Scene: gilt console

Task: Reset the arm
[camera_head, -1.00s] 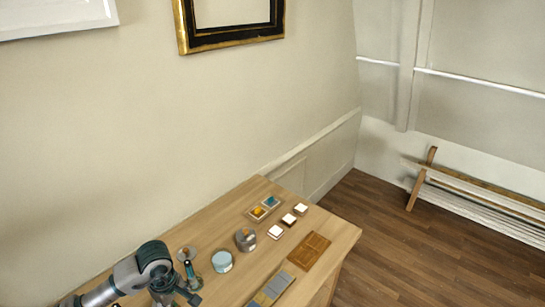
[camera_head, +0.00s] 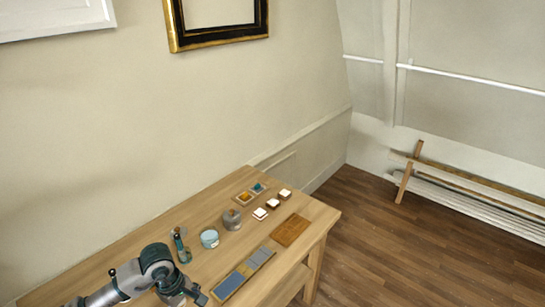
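My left arm comes in from the lower left, in grey and teal, over the wooden console table (camera_head: 130,262). Its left gripper (camera_head: 195,296) is at the bottom edge of the picture, in front of a small dark teal bottle (camera_head: 181,247) and apart from it. The fingers are small and partly cut off, so I cannot tell whether they are open or shut. I see nothing clearly held. My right arm and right gripper are not in view.
Wooden floor (camera_head: 400,240) lies clear at right.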

